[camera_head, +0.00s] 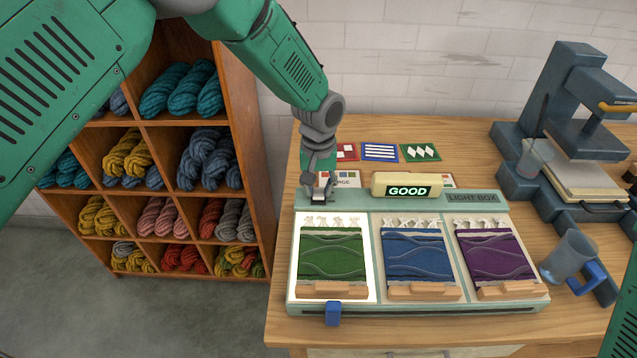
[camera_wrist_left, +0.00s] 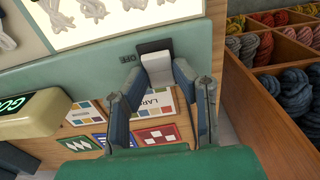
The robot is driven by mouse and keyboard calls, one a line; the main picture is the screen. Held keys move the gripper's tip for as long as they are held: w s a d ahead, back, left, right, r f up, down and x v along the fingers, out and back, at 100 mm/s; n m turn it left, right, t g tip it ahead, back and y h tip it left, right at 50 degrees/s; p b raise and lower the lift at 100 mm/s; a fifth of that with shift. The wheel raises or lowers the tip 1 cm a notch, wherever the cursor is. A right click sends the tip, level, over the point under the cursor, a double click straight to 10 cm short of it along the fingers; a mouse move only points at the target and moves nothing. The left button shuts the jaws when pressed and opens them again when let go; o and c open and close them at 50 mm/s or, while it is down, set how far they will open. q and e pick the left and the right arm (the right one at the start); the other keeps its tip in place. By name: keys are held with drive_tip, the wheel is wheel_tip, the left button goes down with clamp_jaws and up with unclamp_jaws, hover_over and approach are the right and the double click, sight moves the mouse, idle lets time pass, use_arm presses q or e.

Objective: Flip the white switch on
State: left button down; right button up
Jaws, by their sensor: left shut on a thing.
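The white switch (camera_wrist_left: 158,68) sits on the pale green back strip of the light box (camera_wrist_left: 75,75), beside a printed "OFF" label. My left gripper (camera_head: 322,190) points down at the back left corner of the light box (camera_head: 400,207). In the left wrist view its two fingers (camera_wrist_left: 157,80) are closed in around the white switch, one on each side. In the head view the gripper mostly hides the switch. Which way it is tipped is unclear. The left panel (camera_head: 371,270) under the green swatch glows white. My right gripper is out of view.
A lit "GOOD" sign (camera_head: 407,187) stands close to the right of my left gripper. Pattern cards (camera_head: 380,152) lie behind the box. A wooden yarn shelf (camera_head: 262,190) stands at the left.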

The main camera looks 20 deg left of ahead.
sight(319, 193)
use_arm(q)
drive_tip(key=shift+w, duration=0.1)
drive_tip(key=c, duration=1.3)
unclamp_jaws()
drive_tip(key=shift+w+f, duration=0.1)
drive_tip(key=shift+r, duration=0.5)
wheel_tip(319, 193, up, 11)
drive_tip(key=shift+d+f, duration=0.1)
drive_tip(key=shift+s, duration=0.2)
